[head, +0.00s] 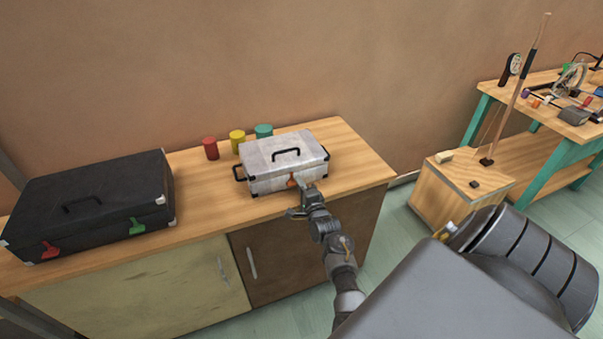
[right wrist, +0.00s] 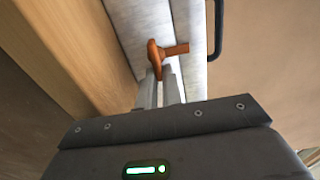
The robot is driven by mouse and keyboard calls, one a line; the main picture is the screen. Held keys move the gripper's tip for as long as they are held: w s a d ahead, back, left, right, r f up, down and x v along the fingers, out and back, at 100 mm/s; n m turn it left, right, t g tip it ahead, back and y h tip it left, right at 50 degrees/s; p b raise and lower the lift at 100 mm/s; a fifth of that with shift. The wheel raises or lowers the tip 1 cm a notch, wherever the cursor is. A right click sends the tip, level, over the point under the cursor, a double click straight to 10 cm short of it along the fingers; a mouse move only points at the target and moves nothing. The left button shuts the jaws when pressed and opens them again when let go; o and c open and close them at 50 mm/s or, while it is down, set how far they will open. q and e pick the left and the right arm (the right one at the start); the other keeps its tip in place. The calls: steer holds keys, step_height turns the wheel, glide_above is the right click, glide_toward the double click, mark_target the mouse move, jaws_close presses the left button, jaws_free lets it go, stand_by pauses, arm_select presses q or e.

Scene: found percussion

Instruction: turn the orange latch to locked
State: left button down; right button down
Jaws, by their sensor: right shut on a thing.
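The orange latch (head: 292,183) is on the front face of a small silver-white case (head: 262,158) on the wooden cabinet top. In the right wrist view the orange latch (right wrist: 155,55) shows close up, with one arm along the case's face and another crossing it. My right gripper (head: 305,192) is at the case's front, and its fingers (right wrist: 161,85) are shut on the latch's near end. The fingers hide part of the latch. My left gripper is in neither view.
A black case (head: 95,200) with a red latch (head: 49,250) and a green latch (head: 138,226) stands to the left. Red (head: 210,148), yellow (head: 237,141) and teal (head: 263,131) cylinders stand behind the silver case. The cabinet top (head: 352,158) is clear at right.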

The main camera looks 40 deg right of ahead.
steer(key=c, duration=1.6)
jaws_free()
steer(key=shift+o, duration=0.2)
steer(key=shift+v, duration=5.35)
steer(key=s+a+f+n+g+y, duration=0.1)
steer(key=a+f+n+g+y, duration=0.2)
steer(key=f, duration=0.5)
steer(key=a+f+n+g+y, duration=0.1)
steer(key=a+f+n, duration=0.2)
steer(key=a+f, duration=0.45)
steer(key=s+a+f+n+g+y, duration=0.1)
steer(key=s+a+f+n+g, duration=0.15)
steer(key=s+f+n, duration=0.4)
steer(key=s+a+f+n+g+y, duration=0.1)
steer(key=s+a+f+g+y, duration=0.2)
steer(key=f, duration=0.7)
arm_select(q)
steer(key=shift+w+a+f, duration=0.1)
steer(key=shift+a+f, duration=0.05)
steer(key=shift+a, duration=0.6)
arm_select(e)
steer(key=s+f+n+g+h, duration=0.1)
steer(key=s+f+n+g, duration=0.2)
steer(key=s, duration=1.2)
steer(key=s+d+f+n+g+h, duration=0.1)
steer(key=s+f+n+g, duration=0.2)
steer(key=s+f+n, duration=0.5)
steer(key=s+f, duration=0.2)
steer(key=s, duration=0.6)
steer(key=shift+d, duration=0.2)
